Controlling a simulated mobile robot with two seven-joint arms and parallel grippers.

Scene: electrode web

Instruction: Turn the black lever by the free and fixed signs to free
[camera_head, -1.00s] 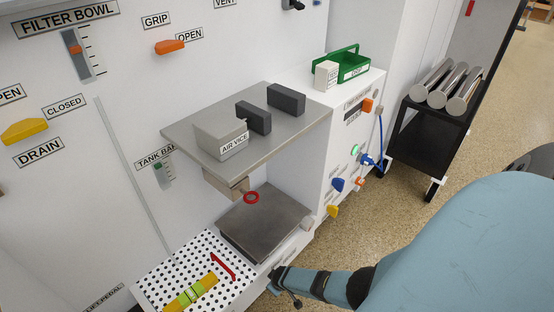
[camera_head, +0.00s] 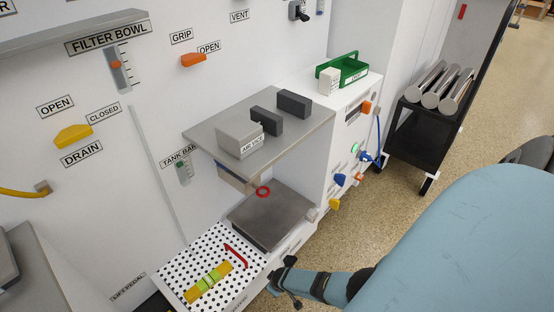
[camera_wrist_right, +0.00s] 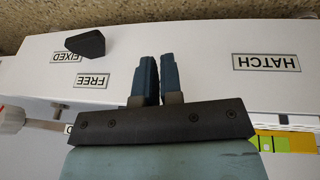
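In the right wrist view, which shows the panel upside down, the black lever (camera_wrist_right: 86,43) sits on a white panel. It overlaps an edge of the FIXED sign (camera_wrist_right: 67,55). The FREE sign (camera_wrist_right: 93,80) is beside it, nearer my gripper. My right gripper (camera_wrist_right: 159,60) has its two dark blue fingers close together with nothing seen between them. It is to the right of the lever, apart from it. In the head view my right gripper (camera_head: 284,279) is low beside the front of the bench; the lever and its signs are not visible there. My left gripper is not in view.
A HATCH sign (camera_wrist_right: 266,62) is on the same panel, right of my fingers. In the head view a perforated white tray (camera_head: 208,248) with a yellow-green bar is left of my right gripper. A black cart (camera_head: 425,135) stands at the right; the speckled floor is clear.

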